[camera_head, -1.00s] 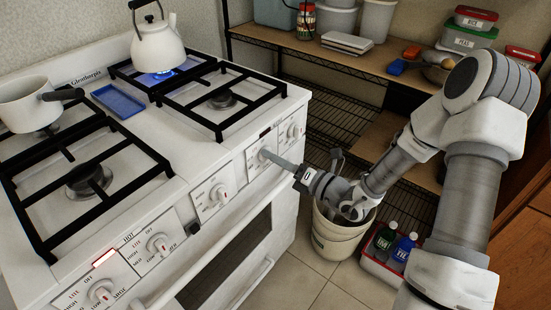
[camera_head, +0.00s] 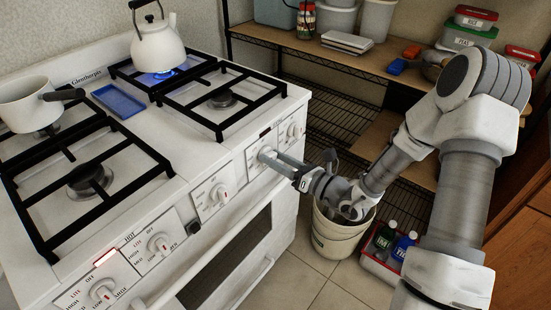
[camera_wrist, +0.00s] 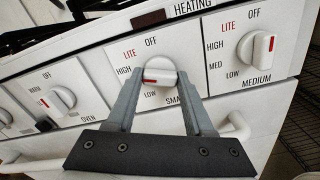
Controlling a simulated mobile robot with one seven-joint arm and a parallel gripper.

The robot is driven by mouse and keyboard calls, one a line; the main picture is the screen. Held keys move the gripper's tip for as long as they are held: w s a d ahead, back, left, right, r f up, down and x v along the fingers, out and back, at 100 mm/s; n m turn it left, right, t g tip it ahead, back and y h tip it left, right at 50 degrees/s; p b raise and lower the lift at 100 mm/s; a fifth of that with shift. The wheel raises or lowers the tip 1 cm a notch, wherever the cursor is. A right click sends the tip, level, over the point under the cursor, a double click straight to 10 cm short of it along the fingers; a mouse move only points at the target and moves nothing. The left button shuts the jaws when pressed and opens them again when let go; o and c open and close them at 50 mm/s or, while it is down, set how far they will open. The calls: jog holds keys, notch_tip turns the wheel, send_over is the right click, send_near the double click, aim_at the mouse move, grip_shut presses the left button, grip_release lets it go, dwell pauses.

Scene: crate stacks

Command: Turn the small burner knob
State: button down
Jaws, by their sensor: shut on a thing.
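The small burner knob (camera_wrist: 158,72) is white with a red mark and sits on the stove's front panel under "OFF" and "LITE". Its grip bar lies roughly crosswise in the wrist view, unlike the upright bar of the medium knob (camera_wrist: 257,48) to its right. My gripper (camera_wrist: 158,80) has one finger on each side of the small knob and is shut on it. In the head view my gripper (camera_head: 270,154) reaches the panel from the right. The knob is mostly hidden by the fingers there.
The oven knob (camera_wrist: 58,101) is left of the small knob. An oven door handle (camera_wrist: 237,126) runs below the panel. A kettle (camera_head: 158,45) stands over a lit blue burner. A white bucket (camera_head: 338,232) stands on the floor under my forearm.

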dwell(0.5)
jog(key=shift+c, duration=1.4)
grip_release()
jog(key=shift+s+d, duration=0.1)
jog(key=p+v, duration=0.2)
jog(key=v, duration=1.5)
jog(key=shift+s, duration=0.1)
